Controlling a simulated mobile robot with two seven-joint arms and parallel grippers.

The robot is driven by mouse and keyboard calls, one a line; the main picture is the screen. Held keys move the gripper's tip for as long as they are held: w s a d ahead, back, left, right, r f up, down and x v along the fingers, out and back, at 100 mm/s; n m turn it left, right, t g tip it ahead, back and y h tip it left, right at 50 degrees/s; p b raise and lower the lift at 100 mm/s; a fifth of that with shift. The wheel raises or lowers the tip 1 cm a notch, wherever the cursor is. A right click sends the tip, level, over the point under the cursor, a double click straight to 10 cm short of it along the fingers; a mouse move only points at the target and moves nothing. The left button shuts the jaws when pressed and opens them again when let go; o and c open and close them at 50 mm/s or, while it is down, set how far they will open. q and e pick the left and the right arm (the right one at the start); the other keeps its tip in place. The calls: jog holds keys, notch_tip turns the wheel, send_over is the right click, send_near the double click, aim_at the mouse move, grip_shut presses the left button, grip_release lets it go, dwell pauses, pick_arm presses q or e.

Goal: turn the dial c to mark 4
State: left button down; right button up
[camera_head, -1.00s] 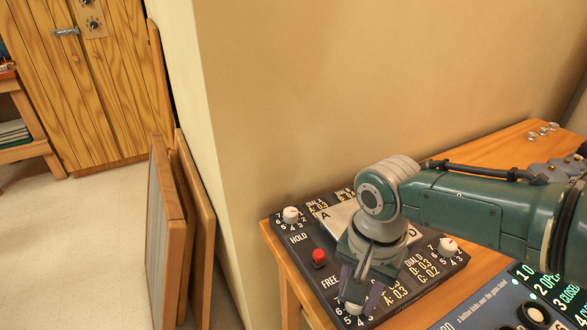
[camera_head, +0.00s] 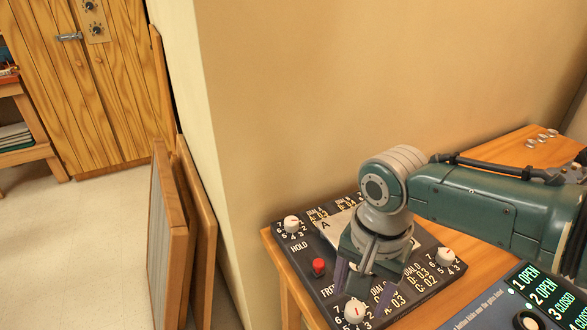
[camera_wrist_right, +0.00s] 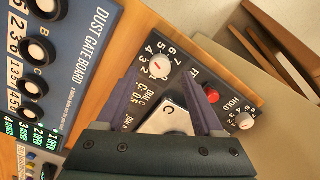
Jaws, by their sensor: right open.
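Dial c (camera_head: 355,312) is the white round knob at the front corner of the dark dial board (camera_head: 305,262). A short red line marks its top, but I cannot tell exactly which number it points at. It also shows in the right wrist view (camera_wrist_right: 159,67), beyond a pale plate (camera_wrist_right: 170,119) lettered C. My right gripper (camera_head: 362,284) points down over the board behind the knob. Its purple fingers are spread and empty; in the wrist view the knob appears between the fingertips (camera_wrist_right: 160,72), apart from both. My left gripper is not in view.
Other white dials stand at the board's back left (camera_head: 292,224) and right (camera_head: 445,257). A red button (camera_head: 318,266) is on its left side. The dust gate board (camera_wrist_right: 90,25) with black knobs lies alongside. A wall (camera_head: 380,90) rises behind the table.

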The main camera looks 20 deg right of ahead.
aim_at(357, 308)
notch_tip(357, 308, up, 5)
jog(key=shift+d+r+p, duration=0.1)
jog(key=shift+r+p, duration=0.05)
jog(key=shift+p, duration=0.65)
jog(key=shift+r, duration=0.6)
jog(key=shift+s, duration=0.1)
